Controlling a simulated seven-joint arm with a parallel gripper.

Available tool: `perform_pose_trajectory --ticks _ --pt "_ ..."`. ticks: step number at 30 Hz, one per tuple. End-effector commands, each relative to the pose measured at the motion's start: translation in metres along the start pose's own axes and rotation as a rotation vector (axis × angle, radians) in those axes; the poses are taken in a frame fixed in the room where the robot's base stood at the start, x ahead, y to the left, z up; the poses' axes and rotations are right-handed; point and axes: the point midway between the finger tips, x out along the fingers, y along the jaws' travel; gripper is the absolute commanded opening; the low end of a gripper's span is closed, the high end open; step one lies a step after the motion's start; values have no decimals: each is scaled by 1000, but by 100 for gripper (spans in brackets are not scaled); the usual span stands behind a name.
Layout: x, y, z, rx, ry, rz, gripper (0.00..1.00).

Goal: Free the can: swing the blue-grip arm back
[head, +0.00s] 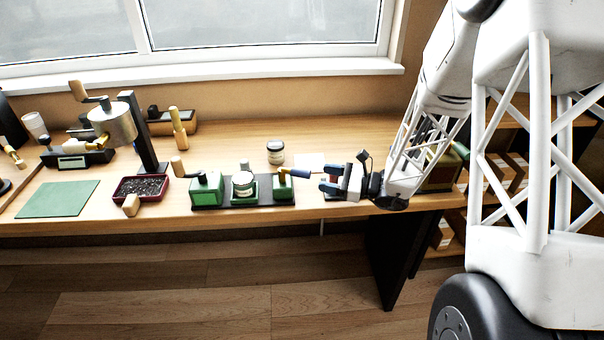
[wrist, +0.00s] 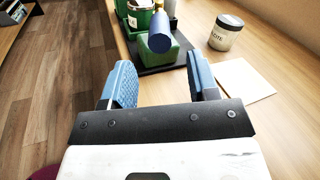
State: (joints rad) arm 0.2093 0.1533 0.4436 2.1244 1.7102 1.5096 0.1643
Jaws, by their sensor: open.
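The can (head: 243,181), a small light tin, sits in the middle of a black-based fixture between two green blocks; it shows partly at the top of the wrist view (wrist: 139,20). The blue-grip arm (head: 296,173) is mounted on the right green block (head: 283,188), its grip pointing right toward my gripper. In the wrist view the blue grip (wrist: 161,32) appears end-on, ahead of my fingers and between their lines. My gripper (head: 327,179) is open and empty, just right of the grip and seemingly apart from it. How the arm bears on the can is unclear.
Left stand a dark red tray (head: 141,188) of dark bits, a drum on a stand (head: 113,125) and a green mat (head: 58,199). The table behind the fixture is mostly clear.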

Motion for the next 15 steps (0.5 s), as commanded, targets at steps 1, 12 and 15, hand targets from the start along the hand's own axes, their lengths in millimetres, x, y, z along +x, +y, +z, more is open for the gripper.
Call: perform_pose_trajectory --ticks 1,12,15 --pt "0 0 0 0 0 0 55" --pt "15 0 0 0 0 3 55" --pt "24 1 0 0 0 3 55"
